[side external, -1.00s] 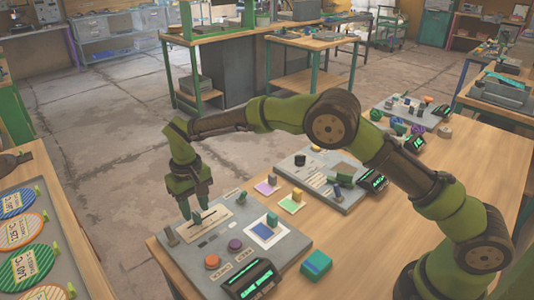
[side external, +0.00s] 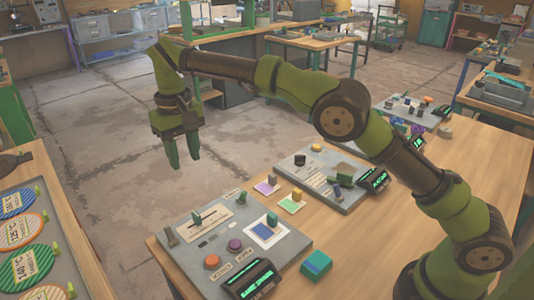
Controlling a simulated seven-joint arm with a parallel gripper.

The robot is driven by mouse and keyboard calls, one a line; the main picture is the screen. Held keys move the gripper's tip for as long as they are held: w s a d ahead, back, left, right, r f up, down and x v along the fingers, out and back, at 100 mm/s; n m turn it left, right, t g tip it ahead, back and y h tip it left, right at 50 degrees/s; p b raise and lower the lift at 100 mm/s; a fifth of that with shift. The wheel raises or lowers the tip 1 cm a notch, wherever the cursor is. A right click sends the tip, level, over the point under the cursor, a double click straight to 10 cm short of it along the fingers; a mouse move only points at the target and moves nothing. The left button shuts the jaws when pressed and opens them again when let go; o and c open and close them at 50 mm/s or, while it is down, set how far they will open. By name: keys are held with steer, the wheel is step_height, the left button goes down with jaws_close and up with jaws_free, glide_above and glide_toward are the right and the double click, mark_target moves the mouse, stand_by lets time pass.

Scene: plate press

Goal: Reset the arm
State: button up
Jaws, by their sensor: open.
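My gripper (side external: 185,164) is raised high above the left edge of the table, pointing down. Its green fingers are apart and nothing is held between them. Below it on the wooden table lies a grey control panel (side external: 215,277). The panel carries a slider (side external: 197,218) on a pale scale, an orange button (side external: 212,262), a purple button (side external: 235,244), a blue pad with a teal block (side external: 272,219), and a dark display with green text (side external: 250,281). My gripper touches none of these.
A teal box (side external: 316,265) sits on the table beside the panel. A second grey panel (side external: 310,161) and a third (side external: 425,107) lie further back. At left, a tray (side external: 65,238) holds several striped round plates (side external: 24,232). The air around my gripper is clear.

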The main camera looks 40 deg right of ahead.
steer(key=s+d+r+m+t, duration=0.1)
steer(key=s+d+t, duration=0.1)
steer(key=s+d, duration=0.4)
steer(key=s+d+r+m+t+y, duration=0.1)
steer(key=s+d, duration=0.5)
steer(key=s, duration=0.6)
steer(key=s+d+r+m+t+y, duration=0.1)
steer(key=s+d+m+t, duration=0.1)
steer(key=s+d+t, duration=0.2)
steer(key=s+d, duration=0.3)
steer(key=s, duration=0.3)
steer(key=shift+r, duration=0.35)
steer(key=shift+s, duration=0.1)
stand_by(0.3)
